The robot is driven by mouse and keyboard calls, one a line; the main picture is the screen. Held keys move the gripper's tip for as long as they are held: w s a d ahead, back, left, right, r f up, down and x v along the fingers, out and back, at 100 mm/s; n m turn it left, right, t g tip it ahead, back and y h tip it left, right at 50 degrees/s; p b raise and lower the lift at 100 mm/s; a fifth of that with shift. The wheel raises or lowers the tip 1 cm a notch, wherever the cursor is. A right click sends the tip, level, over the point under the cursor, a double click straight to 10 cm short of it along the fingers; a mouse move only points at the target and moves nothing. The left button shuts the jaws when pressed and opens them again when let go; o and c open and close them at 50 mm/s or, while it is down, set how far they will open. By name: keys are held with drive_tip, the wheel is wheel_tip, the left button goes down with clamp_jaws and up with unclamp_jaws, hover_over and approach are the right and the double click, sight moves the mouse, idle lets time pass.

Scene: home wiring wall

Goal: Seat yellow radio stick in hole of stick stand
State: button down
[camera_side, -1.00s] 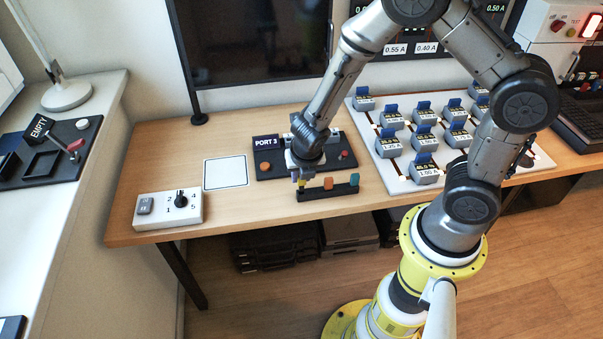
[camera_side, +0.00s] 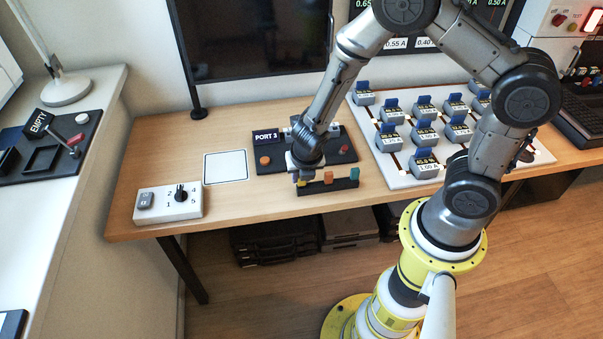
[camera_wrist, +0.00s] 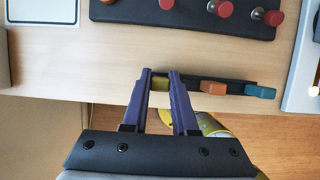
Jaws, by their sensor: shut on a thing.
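The stick stand (camera_side: 342,185) is a low black bar on the table's front part, also seen in the wrist view (camera_wrist: 236,88). An orange stick (camera_side: 328,177) and a teal stick (camera_side: 354,173) stand in it. My gripper (camera_side: 301,181) is at the stand's left end. In the wrist view its purple fingers (camera_wrist: 160,83) are shut on the yellow radio stick (camera_wrist: 160,85), in line with the other two sticks. The fingers hide the stick's lower end and the hole, so I cannot tell how deep it sits.
A dark panel labelled PORT 3 (camera_side: 278,163), with red and orange knobs, lies just behind the stand. A white square (camera_side: 225,167) and a switch box (camera_side: 167,207) lie to the left. A white board of several grey-blue modules (camera_side: 400,182) is to the right.

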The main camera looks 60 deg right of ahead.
drive_tip(key=shift+f, duration=0.2)
drive_tip(key=c, duration=0.6)
unclamp_jaws()
drive_tip(key=v, duration=1.3)
drive_tip(key=shift+s+a+r, duration=0.1)
drive_tip(key=shift+s+r, duration=0.05)
drive_tip(key=shift+r, duration=0.2)
